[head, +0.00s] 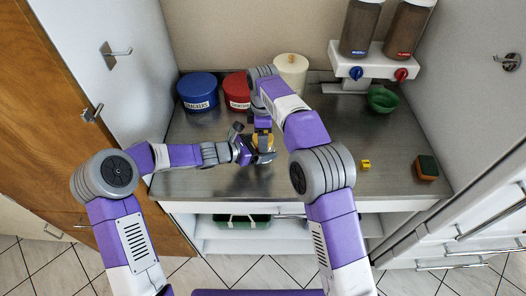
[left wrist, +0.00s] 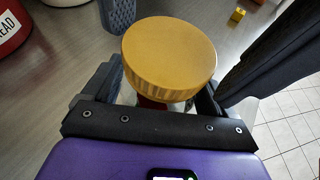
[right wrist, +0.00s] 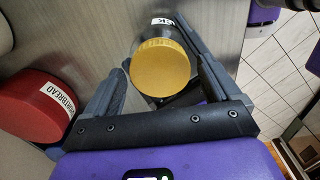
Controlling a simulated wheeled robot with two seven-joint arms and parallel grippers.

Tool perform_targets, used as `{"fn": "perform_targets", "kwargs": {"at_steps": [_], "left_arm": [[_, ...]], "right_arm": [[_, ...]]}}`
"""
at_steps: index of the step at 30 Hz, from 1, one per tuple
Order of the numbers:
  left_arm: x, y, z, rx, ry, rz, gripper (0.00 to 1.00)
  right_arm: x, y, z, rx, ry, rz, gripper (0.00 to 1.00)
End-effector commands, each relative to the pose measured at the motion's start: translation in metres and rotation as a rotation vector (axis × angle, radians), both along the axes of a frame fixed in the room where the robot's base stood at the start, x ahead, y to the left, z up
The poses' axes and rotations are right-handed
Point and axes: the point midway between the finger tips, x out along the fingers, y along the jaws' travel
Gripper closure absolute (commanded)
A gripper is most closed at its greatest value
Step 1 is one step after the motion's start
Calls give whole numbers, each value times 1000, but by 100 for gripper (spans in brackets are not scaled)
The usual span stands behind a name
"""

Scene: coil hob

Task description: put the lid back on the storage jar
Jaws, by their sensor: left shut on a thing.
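The storage jar has a yellow round lid (left wrist: 168,55) at its top; the lid also shows in the right wrist view (right wrist: 160,68) and partly in the head view (head: 271,141). Below the lid, a strip of the jar (right wrist: 160,33) with a white label shows. My left gripper (head: 258,154) is shut on the jar below the lid; the lid hides the contact. My right gripper (head: 263,128) is over the jar, its fingers spread on either side of the lid with a visible gap on one side. Whether the lid is fully seated is hidden.
A blue tin (head: 197,92), a red tin (head: 237,91) and a cream canister (head: 291,73) stand at the back. A dispenser (head: 360,60) and green bowl (head: 383,99) are at right. A yellow block (head: 365,165) and a sponge (head: 427,168) lie front right. The counter between is clear.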

Motion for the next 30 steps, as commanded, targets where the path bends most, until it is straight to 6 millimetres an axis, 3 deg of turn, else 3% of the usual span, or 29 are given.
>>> {"fn": "perform_targets", "kwargs": {"at_steps": [1, 11, 21, 30], "left_arm": [[0, 0, 0, 0, -1, 0, 99], [0, 0, 0, 0, -1, 0, 99], [0, 0, 0, 0, -1, 0, 99], [0, 0, 0, 0, 0, 0, 99]], "right_arm": [[0, 0, 0, 0, 0, 0, 18], [0, 0, 0, 0, 1, 0, 67], [0, 0, 0, 1, 0, -258, 67], [0, 0, 0, 1, 0, -285, 67]]}}
